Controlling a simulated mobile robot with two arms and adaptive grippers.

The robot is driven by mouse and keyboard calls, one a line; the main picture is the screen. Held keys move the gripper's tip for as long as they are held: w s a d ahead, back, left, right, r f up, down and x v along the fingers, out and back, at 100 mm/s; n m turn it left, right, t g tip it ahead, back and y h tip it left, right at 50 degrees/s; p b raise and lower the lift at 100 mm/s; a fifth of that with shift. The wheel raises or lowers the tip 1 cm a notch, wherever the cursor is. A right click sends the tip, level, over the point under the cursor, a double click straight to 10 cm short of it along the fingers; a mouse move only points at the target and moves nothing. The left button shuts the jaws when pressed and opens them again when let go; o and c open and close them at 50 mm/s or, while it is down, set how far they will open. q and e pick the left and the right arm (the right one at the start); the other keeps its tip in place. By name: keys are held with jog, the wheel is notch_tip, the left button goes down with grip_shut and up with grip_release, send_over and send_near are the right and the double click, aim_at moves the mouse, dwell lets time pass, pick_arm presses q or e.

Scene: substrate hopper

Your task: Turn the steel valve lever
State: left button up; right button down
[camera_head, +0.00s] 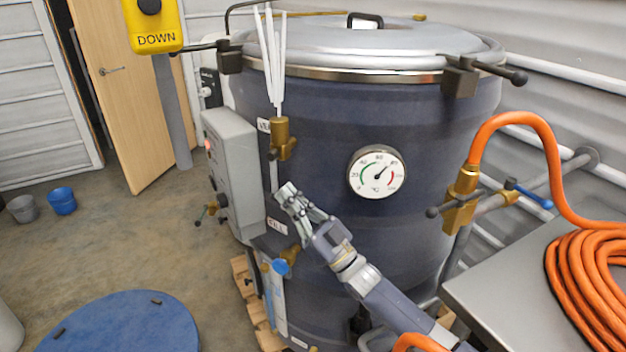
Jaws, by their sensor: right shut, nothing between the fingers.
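A brass valve (283,138) is on the front of the dark blue tank, below some white tubes. A narrow grey steel lever (272,172) seems to hang straight down from it; it is small and hard to make out. My right gripper (286,194) reaches up from the lower right, its fingers shut and empty. Its tips are just below and right of the lever's lower end in the picture; I cannot tell whether they touch. My left gripper is not in view.
A blue-handled valve (282,267) is below my right gripper. A grey control box (232,170) is on the left. A dial gauge (377,172) is on the tank (330,115). An orange hose (590,285) lies coiled on the metal table (500,280) at right.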

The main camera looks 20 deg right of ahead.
jog(key=shift+f, duration=0.1)
dwell(0.3)
jog(key=shift+s+f, duration=0.1)
jog(key=shift+f, duration=0.1)
jog(key=v, duration=0.7)
jog(key=shift+d+r, duration=0.15)
dwell(1.1)
